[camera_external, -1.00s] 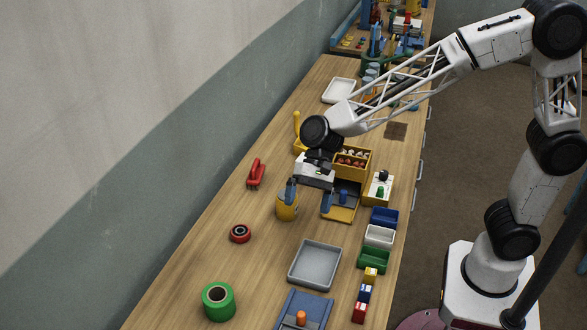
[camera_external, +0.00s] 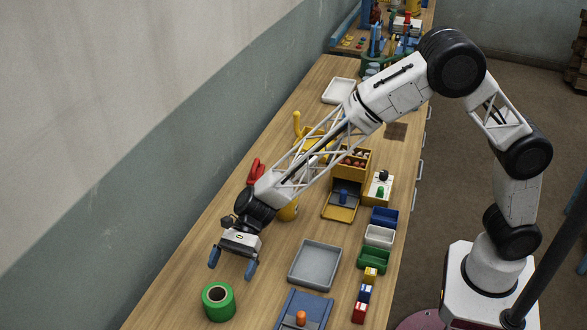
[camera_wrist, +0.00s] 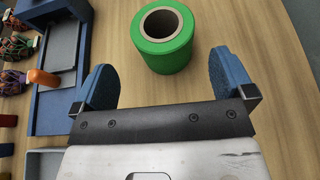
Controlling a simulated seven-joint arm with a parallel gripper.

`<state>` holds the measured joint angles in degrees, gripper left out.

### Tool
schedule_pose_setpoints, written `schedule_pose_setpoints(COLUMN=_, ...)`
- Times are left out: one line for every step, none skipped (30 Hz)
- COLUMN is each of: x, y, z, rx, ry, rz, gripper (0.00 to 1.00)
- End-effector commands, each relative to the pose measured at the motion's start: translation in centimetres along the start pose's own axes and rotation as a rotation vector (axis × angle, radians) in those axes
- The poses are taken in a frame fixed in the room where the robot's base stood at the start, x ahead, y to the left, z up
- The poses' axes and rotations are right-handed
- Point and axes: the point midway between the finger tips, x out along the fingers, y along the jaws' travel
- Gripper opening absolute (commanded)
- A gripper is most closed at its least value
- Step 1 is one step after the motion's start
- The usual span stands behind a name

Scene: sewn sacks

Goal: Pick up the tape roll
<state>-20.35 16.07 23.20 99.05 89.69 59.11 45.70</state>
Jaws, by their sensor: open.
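The tape roll (camera_external: 218,302) is a green ring with a brown core and a dark hole, resting on the wooden table at the front left. In the wrist view the tape roll (camera_wrist: 162,52) is upright, just beyond the fingertips and roughly midway between them. My gripper (camera_external: 231,264) is open and empty, above the table and behind the roll, with its blue fingers pointing down. In the wrist view my gripper (camera_wrist: 160,75) has its fingers wide apart, not touching the roll.
A grey tray (camera_external: 293,279) lies right of my gripper. A blue device with an orange knob (camera_external: 301,318) is at the front. Small green, white and blue bins line the right edge. The table (camera_external: 172,290) is clear left of the roll.

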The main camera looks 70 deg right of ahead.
Motion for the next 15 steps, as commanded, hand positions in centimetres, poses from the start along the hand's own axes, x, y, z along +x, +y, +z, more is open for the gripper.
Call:
schedule_pose_setpoints(x=0.23, y=-0.1, z=-0.11, rx=0.006, ry=-0.003, rz=-0.001, gripper=1.0)
schedule_pose_setpoints(x=0.29, y=-0.14, z=-0.12, rx=0.008, ry=-0.004, rz=-0.001, gripper=1.0)
schedule_pose_setpoints(x=0.32, y=-0.16, z=-0.13, rx=0.009, ry=-0.005, rz=-0.002, gripper=1.0)
schedule_pose_setpoints(x=0.33, y=-0.17, z=-0.13, rx=0.01, ry=-0.005, rz=-0.002, gripper=1.0)
schedule_pose_setpoints(x=0.32, y=-0.17, z=-0.13, rx=0.01, ry=-0.005, rz=-0.002, gripper=1.0)
schedule_pose_setpoints(x=0.31, y=-0.17, z=-0.12, rx=0.01, ry=-0.005, rz=-0.002, gripper=1.0)
schedule_pose_setpoints(x=0.3, y=-0.16, z=-0.12, rx=0.01, ry=-0.005, rz=-0.002, gripper=1.0)
schedule_pose_setpoints(x=0.29, y=-0.16, z=-0.12, rx=0.009, ry=-0.005, rz=-0.002, gripper=1.0)
schedule_pose_setpoints(x=0.29, y=-0.16, z=-0.12, rx=0.009, ry=-0.005, rz=-0.002, gripper=1.0)
schedule_pose_setpoints(x=0.29, y=-0.16, z=-0.12, rx=0.009, ry=-0.005, rz=-0.002, gripper=1.0)
schedule_pose_setpoints(x=0.29, y=-0.16, z=-0.12, rx=0.009, ry=-0.005, rz=-0.002, gripper=1.0)
schedule_pose_setpoints(x=0.35, y=-0.15, z=-0.12, rx=0.009, ry=-0.004, rz=-0.002, gripper=1.0)
schedule_pose_setpoints(x=0.44, y=-0.15, z=-0.12, rx=0.009, ry=-0.004, rz=-0.002, gripper=1.0)
schedule_pose_setpoints(x=0.56, y=-0.14, z=-0.12, rx=0.009, ry=-0.004, rz=-0.002, gripper=1.0)
schedule_pose_setpoints(x=0.78, y=-0.14, z=-0.11, rx=0.009, ry=-0.004, rz=-0.001, gripper=1.0)
